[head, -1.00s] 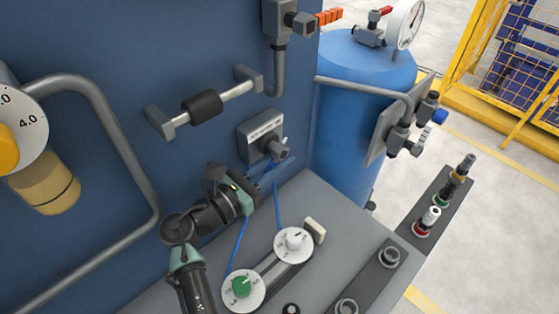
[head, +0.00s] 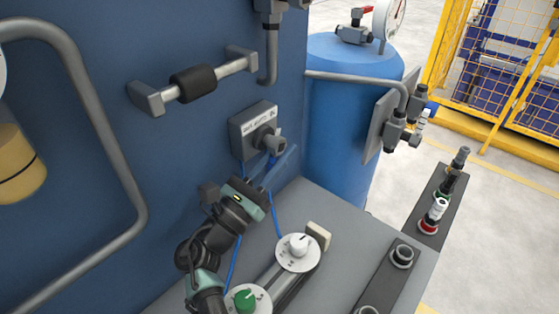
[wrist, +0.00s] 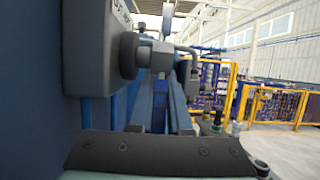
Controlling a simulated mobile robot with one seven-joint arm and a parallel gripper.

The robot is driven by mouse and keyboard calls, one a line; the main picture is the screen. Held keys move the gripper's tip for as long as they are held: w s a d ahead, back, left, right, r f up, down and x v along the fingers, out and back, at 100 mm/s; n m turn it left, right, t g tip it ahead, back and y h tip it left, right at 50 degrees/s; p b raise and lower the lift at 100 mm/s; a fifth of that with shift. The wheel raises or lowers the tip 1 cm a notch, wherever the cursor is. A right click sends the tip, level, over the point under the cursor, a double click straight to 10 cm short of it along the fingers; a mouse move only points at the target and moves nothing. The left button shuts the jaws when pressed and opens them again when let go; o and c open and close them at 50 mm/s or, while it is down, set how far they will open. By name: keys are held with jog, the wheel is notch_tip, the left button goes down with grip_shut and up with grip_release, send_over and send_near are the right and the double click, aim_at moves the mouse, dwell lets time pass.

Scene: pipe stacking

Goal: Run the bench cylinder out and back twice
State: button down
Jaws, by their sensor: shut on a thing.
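A grey hand valve (head: 250,128) with a label too small to read is mounted on the blue panel, with a grey lever (head: 268,140) at its front. My gripper (head: 275,165) reaches up to it, and its blue fingers are shut on the lever. In the wrist view, the fingers (wrist: 160,95) run forward to the grey lever end beside the valve body (wrist: 95,50). The bench cylinder (head: 277,278) lies on the grey bench, between a white-knob dial (head: 298,250) and a green-knob dial (head: 246,299). A cream block (head: 318,235) sits at its far end. Blue tubes run down from the valve.
A grey pipe (head: 130,170) and a black-gripped handle (head: 193,83) stand out from the panel at left and above. A blue tank (head: 350,110) is behind the bench. A strip with several fittings (head: 440,205) is at right. Yellow fencing (head: 500,80) stands beyond.

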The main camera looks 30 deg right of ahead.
jog(key=c, duration=0.9)
grip_release()
jog(key=shift+d, duration=0.1)
jog(key=shift+o, duration=0.2)
jog(key=v, duration=1.3)
jog(key=shift+b, duration=0.4)
